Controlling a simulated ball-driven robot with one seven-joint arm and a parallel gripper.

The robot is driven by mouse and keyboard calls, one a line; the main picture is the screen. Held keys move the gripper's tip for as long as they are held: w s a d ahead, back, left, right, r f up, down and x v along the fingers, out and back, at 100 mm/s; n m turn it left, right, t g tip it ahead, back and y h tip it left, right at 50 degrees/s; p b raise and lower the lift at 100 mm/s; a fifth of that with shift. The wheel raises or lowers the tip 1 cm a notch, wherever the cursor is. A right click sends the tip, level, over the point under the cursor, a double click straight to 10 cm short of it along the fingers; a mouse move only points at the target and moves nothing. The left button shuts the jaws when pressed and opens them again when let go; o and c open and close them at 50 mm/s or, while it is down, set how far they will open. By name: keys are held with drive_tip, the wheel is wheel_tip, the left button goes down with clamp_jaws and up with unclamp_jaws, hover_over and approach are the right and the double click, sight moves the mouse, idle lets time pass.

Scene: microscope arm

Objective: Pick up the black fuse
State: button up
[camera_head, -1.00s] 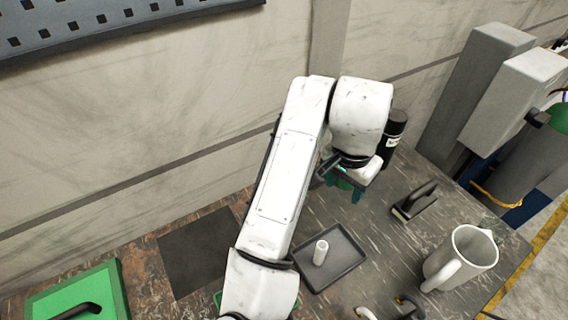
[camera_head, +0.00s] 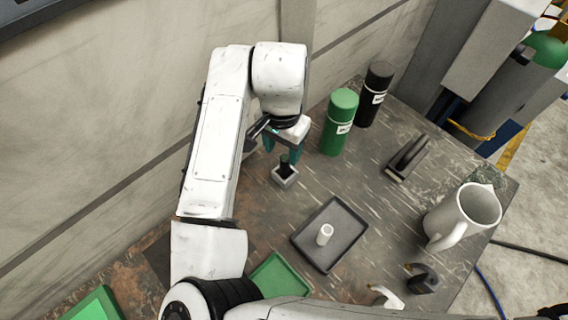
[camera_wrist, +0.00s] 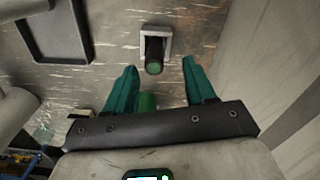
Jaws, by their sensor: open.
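The black fuse (camera_head: 284,163) stands upright in a small grey square holder (camera_head: 287,181) on the table, below my gripper in the head view. In the wrist view the fuse (camera_wrist: 153,50) shows a green round end, in front of the grey holder (camera_wrist: 167,32). My gripper (camera_head: 282,154) has teal fingers that are open and empty. In the wrist view the fuse lies beyond the gap between the fingertips (camera_wrist: 160,66), roughly centred. I cannot tell whether any finger touches it.
A green canister (camera_head: 339,125) and a black canister (camera_head: 375,97) stand right of my gripper. A dark tray (camera_head: 345,258) holds a white cylinder (camera_head: 324,235). A green tray (camera_head: 281,277) lies in front.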

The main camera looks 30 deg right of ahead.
sight(285, 157)
drive_tip(key=shift+s+f+p, duration=0.2)
drive_tip(key=shift+f+p, duration=0.1)
drive_tip(key=shift+f, duration=1)
drive_tip(key=shift+s+f+p, duration=0.15)
drive_tip(key=shift+f+p, duration=0.15)
drive_tip(key=shift+f, duration=0.95)
clamp_jaws()
